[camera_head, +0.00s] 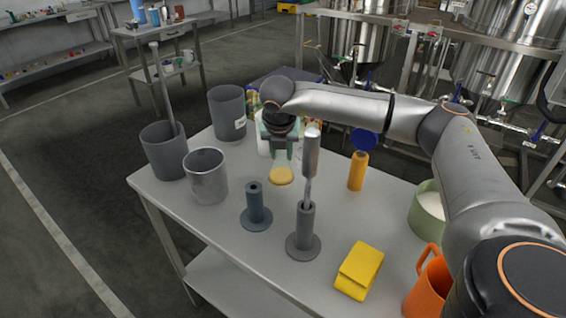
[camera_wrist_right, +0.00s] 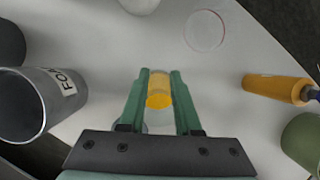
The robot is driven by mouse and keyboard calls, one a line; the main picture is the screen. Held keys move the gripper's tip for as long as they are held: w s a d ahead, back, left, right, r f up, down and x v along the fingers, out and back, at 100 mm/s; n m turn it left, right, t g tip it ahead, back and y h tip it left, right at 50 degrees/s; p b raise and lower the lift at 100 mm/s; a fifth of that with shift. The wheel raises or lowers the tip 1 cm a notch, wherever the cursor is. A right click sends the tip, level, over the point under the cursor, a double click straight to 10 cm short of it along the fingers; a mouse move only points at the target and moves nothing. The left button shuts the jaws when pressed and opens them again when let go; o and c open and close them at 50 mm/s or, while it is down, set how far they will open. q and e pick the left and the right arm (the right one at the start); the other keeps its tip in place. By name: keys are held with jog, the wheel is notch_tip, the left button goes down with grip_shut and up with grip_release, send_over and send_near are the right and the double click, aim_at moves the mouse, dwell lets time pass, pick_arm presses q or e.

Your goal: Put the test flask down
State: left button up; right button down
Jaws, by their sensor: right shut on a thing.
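My right gripper (camera_head: 282,152) is shut on the test flask (camera_head: 281,175), a clear vessel with yellow liquid at its bottom. The flask shows below the fingers, over the far middle part of the grey table (camera_head: 330,213). In the right wrist view the flask (camera_wrist_right: 159,92) sits between the two green fingers of the gripper (camera_wrist_right: 158,88), with its yellow liquid visible. I cannot tell whether its base touches the table. A thin round outline (camera_wrist_right: 204,31) shows on the tabletop beyond the fingers. My left gripper is not in view.
A metal cup (camera_head: 206,177) and grey bins (camera_head: 164,152) stand left. A dark stand (camera_head: 256,209) and a grey stand with a metal rod (camera_head: 303,236) stand in front. An orange cylinder (camera_head: 357,172), yellow block (camera_head: 360,270), green bowl (camera_head: 420,218) and orange jug (camera_head: 427,288) are right.

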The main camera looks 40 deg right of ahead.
aim_at(282, 163)
jog(key=shift+f, duration=1.7)
jog(key=shift+f, duration=0.2)
jog(key=c, duration=0.6)
grip_release()
jog(key=shift+r, duration=0.2)
